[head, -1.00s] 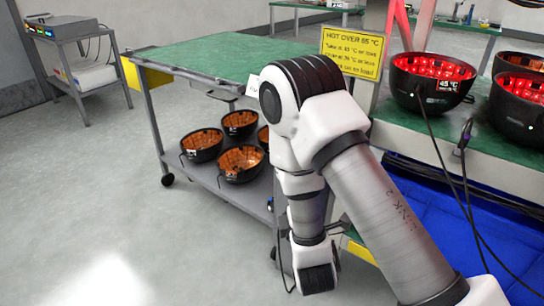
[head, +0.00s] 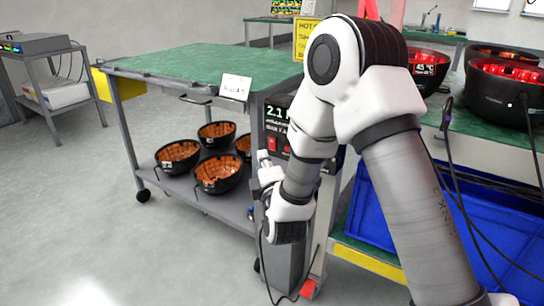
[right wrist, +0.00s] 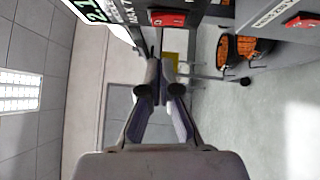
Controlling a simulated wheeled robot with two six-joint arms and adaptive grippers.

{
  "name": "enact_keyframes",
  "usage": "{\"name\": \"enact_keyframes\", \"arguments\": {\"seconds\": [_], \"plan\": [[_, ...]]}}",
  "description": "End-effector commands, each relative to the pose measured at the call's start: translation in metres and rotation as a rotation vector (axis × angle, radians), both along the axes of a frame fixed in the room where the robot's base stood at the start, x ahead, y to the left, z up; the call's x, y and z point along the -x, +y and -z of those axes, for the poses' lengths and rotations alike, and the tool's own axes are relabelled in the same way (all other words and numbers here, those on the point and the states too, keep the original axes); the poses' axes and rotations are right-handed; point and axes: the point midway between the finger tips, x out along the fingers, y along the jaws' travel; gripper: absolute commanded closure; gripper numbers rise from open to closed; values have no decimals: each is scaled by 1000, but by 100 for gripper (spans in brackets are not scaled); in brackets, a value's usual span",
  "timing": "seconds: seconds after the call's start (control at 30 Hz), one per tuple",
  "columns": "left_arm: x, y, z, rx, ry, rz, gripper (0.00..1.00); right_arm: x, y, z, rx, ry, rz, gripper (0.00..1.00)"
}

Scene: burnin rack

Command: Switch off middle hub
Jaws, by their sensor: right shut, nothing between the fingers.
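A dark hub panel (head: 277,122) with a lit display reading about 2.1 and red switches stands at the cart's right end in the head view, partly hidden by my right arm. In the right wrist view, a green-digit display (right wrist: 86,10) is cut off at the upper left. One red switch (right wrist: 168,19) is near the top middle and another red switch (right wrist: 304,20) is at the top right. Which hub is the middle one I cannot tell. My right gripper (right wrist: 159,72) is shut and empty, below the first switch in that view; touching is not visible. My left gripper is not in view.
A green-topped cart (head: 180,62) holds several dark bowls with orange insides on its lower shelf. Dark bowls with red lights (head: 505,92) stand on the right bench, with cables hanging down. A blue bin (head: 365,215) is below.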

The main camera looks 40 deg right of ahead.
Motion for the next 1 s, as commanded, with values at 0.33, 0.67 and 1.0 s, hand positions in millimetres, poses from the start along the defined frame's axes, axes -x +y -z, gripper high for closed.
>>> {"name": "enact_keyframes", "arguments": {"seconds": [0.33, 0.67, 1.0], "plan": [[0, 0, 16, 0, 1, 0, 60, -22, -39, -4, 0, 0, 1, 100], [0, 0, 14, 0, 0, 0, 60, -22, -40, -6, -1, 2, 0, 100], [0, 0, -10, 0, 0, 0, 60, -25, -46, -8, -65, 25, 2, 100]]}}
